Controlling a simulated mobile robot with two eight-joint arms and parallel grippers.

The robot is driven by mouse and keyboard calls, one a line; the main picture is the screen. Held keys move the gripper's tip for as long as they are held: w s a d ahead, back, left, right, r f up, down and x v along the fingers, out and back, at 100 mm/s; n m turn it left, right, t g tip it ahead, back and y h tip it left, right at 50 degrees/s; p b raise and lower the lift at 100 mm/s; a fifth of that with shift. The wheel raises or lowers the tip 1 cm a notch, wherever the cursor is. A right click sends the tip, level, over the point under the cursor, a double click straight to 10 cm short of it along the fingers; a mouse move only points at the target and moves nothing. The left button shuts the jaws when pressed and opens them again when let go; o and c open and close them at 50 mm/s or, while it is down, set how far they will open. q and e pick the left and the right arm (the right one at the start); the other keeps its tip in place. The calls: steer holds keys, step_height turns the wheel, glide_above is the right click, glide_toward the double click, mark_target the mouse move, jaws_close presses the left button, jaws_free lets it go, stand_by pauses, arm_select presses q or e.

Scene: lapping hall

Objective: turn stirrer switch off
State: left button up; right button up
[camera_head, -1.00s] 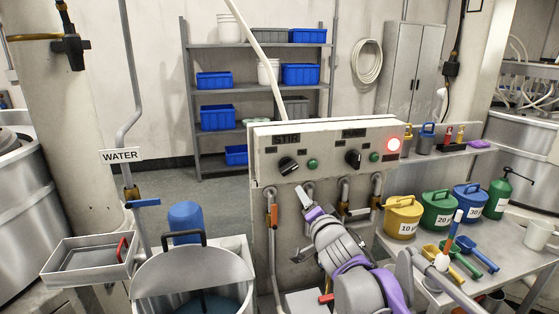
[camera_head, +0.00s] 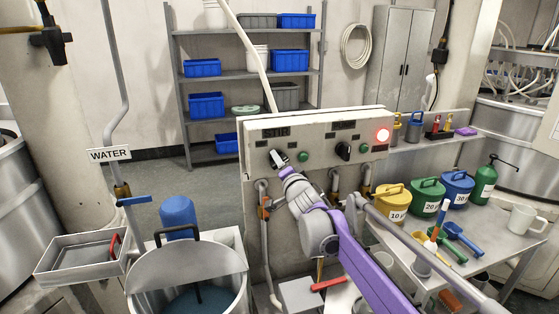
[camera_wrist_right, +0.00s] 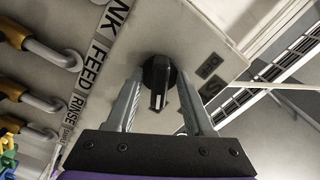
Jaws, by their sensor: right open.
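The stirrer switch (camera_wrist_right: 158,80) is a black rotary knob with a pale pointer mark, on the pale control panel (camera_head: 320,133) under the STIR label. In the head view my right gripper (camera_head: 279,157) is up at this knob and mostly covers it. In the right wrist view the two grey fingers (camera_wrist_right: 158,92) are open, one on each side of the knob, with gaps between. I cannot tell how far the fingertips are from the panel face. My left gripper is in neither view.
A steel vessel (camera_head: 190,270) stands left; a bench with lidded buckets (camera_head: 425,198) and scoops stands right.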

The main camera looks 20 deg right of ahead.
steer(key=shift+w, duration=0.2)
steer(key=shift+c, duration=0.3)
jaws_close()
